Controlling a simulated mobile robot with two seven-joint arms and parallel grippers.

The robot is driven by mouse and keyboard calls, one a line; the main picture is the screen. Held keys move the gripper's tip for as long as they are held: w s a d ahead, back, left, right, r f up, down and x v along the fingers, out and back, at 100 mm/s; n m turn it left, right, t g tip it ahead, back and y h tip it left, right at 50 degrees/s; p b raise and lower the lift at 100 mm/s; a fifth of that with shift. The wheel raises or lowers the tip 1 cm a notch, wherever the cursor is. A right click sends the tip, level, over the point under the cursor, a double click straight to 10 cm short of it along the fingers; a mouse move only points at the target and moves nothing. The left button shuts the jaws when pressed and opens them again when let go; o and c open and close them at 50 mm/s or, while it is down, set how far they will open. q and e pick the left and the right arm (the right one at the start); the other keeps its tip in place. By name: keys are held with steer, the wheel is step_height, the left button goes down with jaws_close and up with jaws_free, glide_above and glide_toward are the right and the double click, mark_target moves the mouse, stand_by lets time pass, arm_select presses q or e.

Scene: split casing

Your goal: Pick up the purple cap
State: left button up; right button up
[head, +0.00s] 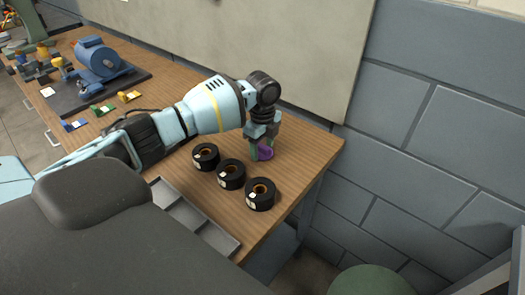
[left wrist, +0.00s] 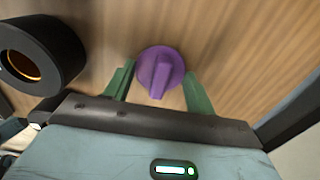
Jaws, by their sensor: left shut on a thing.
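The purple cap (head: 267,153) is on the wooden table near its right end, beside the black rings. In the left wrist view the cap (left wrist: 160,60) is a round disc with a raised grip bar across it. My left gripper (head: 260,151) points down at the cap. In the left wrist view its two green fingers (left wrist: 157,85) stand on either side of the bar, and the gripper is shut on the cap. The cap appears at or very near the tabletop; any gap beneath it cannot be told. My right gripper is out of view.
Three black rings (head: 231,174) stand in a row just in front of the cap. A grey compartment tray (head: 190,217) lies at the table's front edge. A blue motor casing (head: 97,57) sits on a dark mat (head: 118,88) at the far left, with small coloured parts nearby. A wall rises behind.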

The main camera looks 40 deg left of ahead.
mark_target(263, 146)
arm_select(q)
step_height(263, 146, up, 10)
steer(key=shift+r, duration=0.1)
stand_by(0.6)
steer(key=shift+d, duration=0.1)
